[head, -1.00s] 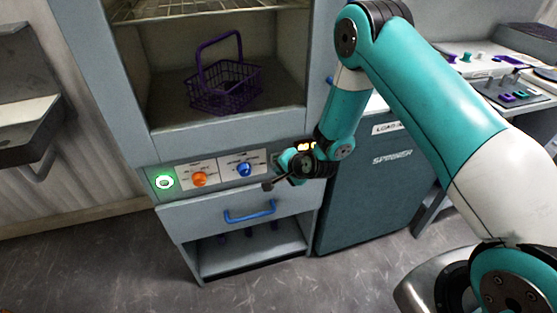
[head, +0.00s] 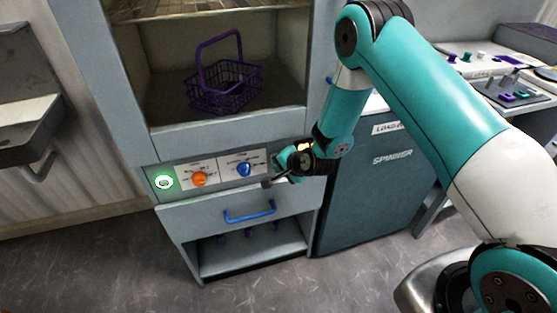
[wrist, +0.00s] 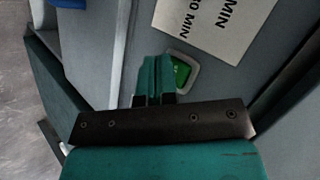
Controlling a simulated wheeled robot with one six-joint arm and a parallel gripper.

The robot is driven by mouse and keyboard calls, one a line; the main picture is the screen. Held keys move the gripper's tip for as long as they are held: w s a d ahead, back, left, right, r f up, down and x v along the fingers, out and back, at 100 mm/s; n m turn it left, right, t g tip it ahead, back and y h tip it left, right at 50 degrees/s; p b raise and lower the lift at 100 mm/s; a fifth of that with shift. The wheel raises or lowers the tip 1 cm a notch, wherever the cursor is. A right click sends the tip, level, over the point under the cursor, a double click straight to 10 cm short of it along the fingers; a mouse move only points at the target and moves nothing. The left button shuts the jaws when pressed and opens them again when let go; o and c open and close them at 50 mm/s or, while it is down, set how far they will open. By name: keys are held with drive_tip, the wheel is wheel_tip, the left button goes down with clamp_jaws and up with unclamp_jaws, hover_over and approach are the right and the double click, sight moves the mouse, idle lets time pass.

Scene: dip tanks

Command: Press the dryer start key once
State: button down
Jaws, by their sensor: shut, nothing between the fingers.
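The dryer's control panel (head: 206,176) carries a green-lit ring (head: 163,182) at its left end, then an orange knob (head: 199,179) and a blue knob (head: 244,169). In the wrist view a green key (wrist: 180,72) in a pale frame sits beside a printed label. My gripper (wrist: 153,60) is shut and empty, its fingertips just left of the green key and partly overlapping its edge. I cannot tell whether they touch it. In the head view my gripper (head: 266,184) is at the panel's right end, where the key is not visible.
A blue drawer handle (head: 250,212) is below the panel. A purple basket (head: 226,88) stands in the open chamber above. A dark teal spinner cabinet (head: 365,190) stands close on the right. Open floor lies in front.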

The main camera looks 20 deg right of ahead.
drive_tip(key=shift+w, duration=0.4)
idle(0.5)
drive_tip(key=shift+s, duration=0.85)
